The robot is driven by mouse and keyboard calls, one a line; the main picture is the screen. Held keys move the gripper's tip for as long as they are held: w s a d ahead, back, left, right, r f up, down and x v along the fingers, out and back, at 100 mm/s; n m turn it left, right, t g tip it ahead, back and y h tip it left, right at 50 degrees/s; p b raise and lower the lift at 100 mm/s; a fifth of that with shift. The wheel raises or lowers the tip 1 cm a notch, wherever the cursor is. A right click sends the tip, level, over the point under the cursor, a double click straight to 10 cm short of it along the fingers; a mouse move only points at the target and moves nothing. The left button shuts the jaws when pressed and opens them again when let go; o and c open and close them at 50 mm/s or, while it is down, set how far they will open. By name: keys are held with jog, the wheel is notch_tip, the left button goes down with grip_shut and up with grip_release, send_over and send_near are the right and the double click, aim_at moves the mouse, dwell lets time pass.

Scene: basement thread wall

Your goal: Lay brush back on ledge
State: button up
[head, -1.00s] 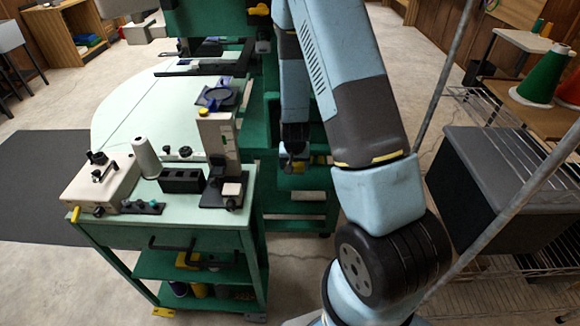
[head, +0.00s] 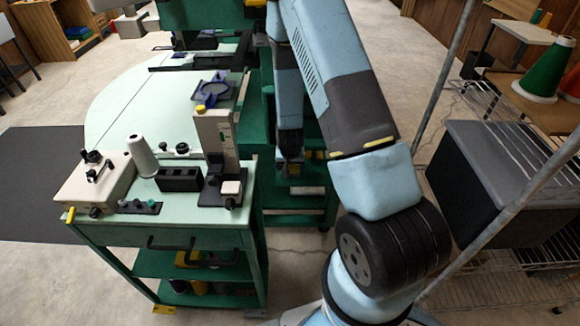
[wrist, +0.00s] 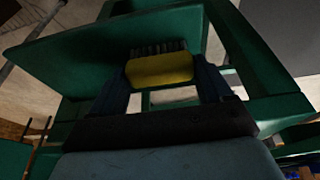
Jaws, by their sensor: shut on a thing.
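In the wrist view my gripper (wrist: 161,88) is shut on a brush (wrist: 160,69). The brush has a yellow body and a row of dark bristles that point away from the gripper. Green panels and a green frame lie behind and around it; which of these is the ledge I cannot tell. In the head view my gripper (head: 290,168) hangs low beside the green cart, in front of a dark green shelf unit (head: 295,200). The brush is hard to make out in the head view.
The cart's pale top (head: 120,230) holds a white box device (head: 95,180), a white thread cone (head: 142,156), a black block (head: 180,179) and an upright gauge stand (head: 215,140). A grey bin (head: 510,165) and wire rack stand at the right. Floor is open between.

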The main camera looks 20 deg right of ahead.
jog(key=o, duration=0.8)
jog(key=shift+f, duration=0.1)
jog(key=shift+o, duration=0.2)
jog(key=shift+f, duration=0.1)
jog(key=s+a+r+n+y, duration=0.1)
jog(key=s+r, duration=0.3)
jog(key=r, duration=0.8)
jog(key=s+r+t, duration=0.1)
jog(key=s+r, duration=0.2)
jog(key=r, duration=0.9)
jog(key=s+a+r+n+y, duration=0.1)
jog(key=s+r, duration=0.3)
jog(key=r, duration=0.9)
jog(key=s+d+r+n+t+h, duration=0.1)
jog(key=s+d+r, duration=0.1)
jog(key=s+r, duration=1.1)
jog(key=s, duration=0.4)
jog(key=shift+r+n, duration=0.15)
jog(key=shift+n, duration=0.15)
jog(key=shift+c, duration=0.2)
